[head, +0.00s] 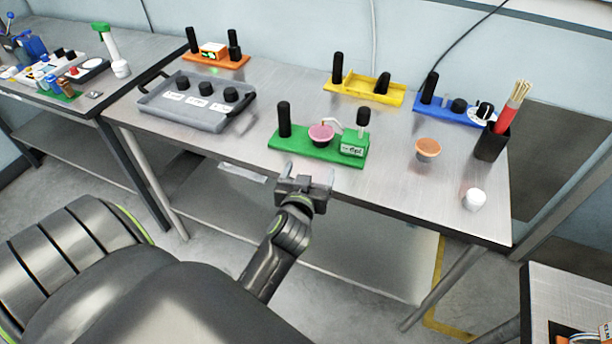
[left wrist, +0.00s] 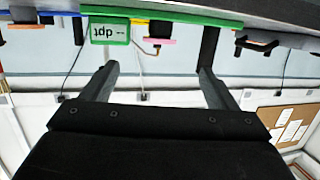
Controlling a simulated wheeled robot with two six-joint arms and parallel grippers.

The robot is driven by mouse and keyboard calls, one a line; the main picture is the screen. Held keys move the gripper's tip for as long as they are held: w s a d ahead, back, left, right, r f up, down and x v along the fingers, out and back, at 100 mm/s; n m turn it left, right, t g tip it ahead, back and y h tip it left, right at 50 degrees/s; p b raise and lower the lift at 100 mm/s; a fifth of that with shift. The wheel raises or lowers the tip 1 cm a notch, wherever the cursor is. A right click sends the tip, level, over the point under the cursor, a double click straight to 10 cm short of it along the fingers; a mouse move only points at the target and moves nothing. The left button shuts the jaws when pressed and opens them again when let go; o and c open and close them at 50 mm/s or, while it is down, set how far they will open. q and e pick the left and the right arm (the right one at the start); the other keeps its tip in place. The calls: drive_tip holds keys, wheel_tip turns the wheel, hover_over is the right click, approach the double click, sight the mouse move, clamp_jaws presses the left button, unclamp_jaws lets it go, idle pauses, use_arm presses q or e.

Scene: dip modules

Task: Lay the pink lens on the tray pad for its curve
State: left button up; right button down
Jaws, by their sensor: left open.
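The pink lens (head: 321,132) sits on the green module (head: 300,149), between its black post and its small "dpt" display (head: 353,149). In the left wrist view, which is upside down, the pink lens (left wrist: 159,41) shows ahead between the fingers, beside the display (left wrist: 109,31). My left gripper (head: 306,174) is open and empty at the table's front edge, just in front of the green module. The grey tray (head: 152,113) stands to the left with three black pads (head: 206,88) and white labels, too small to read. My right gripper is not in view.
An orange lens-like piece (head: 428,147) and a white one (head: 474,199) stand at the right, near a black cup of sticks (head: 492,143). Orange (head: 216,58), yellow (head: 363,91) and blue (head: 450,110) modules line the back. The table between tray and green module is mostly clear.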

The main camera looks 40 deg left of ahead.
use_arm(q)
drive_tip(key=v, duration=0.3)
drive_tip(key=shift+s+d, duration=0.15)
drive_tip(key=shift+s, duration=0.05)
drive_tip(key=s+d+f+m+g+h, duration=0.1)
drive_tip(key=s+f+g, duration=0.15)
drive_tip(key=f, duration=0.75)
drive_tip(key=s+d+f+m+g+h, duration=0.1)
drive_tip(key=s+f+m+h, duration=0.15)
drive_tip(key=f, duration=0.85)
drive_tip(key=s+d+f+m+g+h, duration=0.1)
drive_tip(key=s+f+g, duration=0.15)
drive_tip(key=f, duration=0.75)
drive_tip(key=s+a+f+g, duration=0.1)
drive_tip(key=s+f+g, duration=0.2)
drive_tip(key=s+f, duration=0.9)
drive_tip(key=shift+s+f+h, duration=0.3)
drive_tip(key=shift+s+h, duration=0.05)
drive_tip(key=shift+s, duration=0.15)
drive_tip(key=shift+o, duration=0.9)
drive_tip(key=s+a+f+g, duration=0.1)
drive_tip(key=s+f+g, duration=0.1)
drive_tip(key=s, duration=0.6)
drive_tip(key=s+a+f+g, duration=0.1)
drive_tip(key=s+f, duration=0.3)
drive_tip(key=s, duration=0.5)
drive_tip(key=shift+f+g, duration=0.4)
drive_tip(key=shift+g, duration=0.1)
